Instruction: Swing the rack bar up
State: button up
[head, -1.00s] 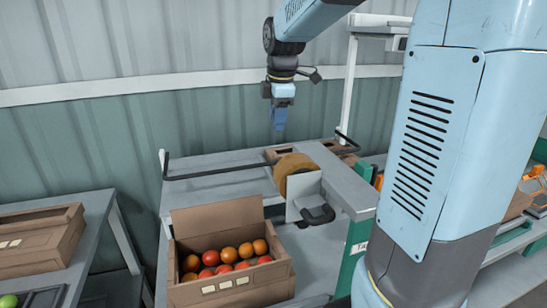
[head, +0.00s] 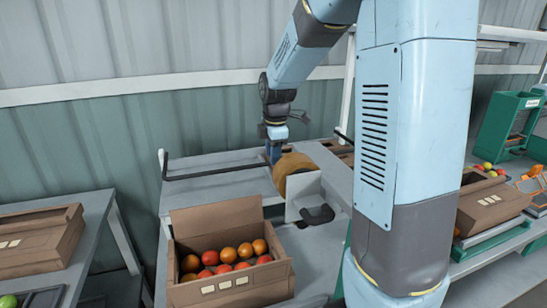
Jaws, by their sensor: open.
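The rack bar (head: 215,172) is a thin dark bar lying low across the back of the grey bench, with a bent end standing up at its left. My gripper (head: 273,155) points down at the right part of the bar, just behind the brown tape roll. It is open. The fingertips are small and partly hidden by the roll, so I cannot tell whether they touch the bar or straddle it.
A brown tape roll (head: 297,172) on a grey dispenser (head: 308,200) stands close in front of my gripper. An open carton (head: 230,281) of tomatoes stands in front. Another carton (head: 38,240) is on the left table. The bench top left of the roll is clear.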

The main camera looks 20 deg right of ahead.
jog(key=shift+w+f, duration=0.15)
jog(key=shift+f, duration=0.75)
grip_shut()
jog(key=shift+d, duration=0.1)
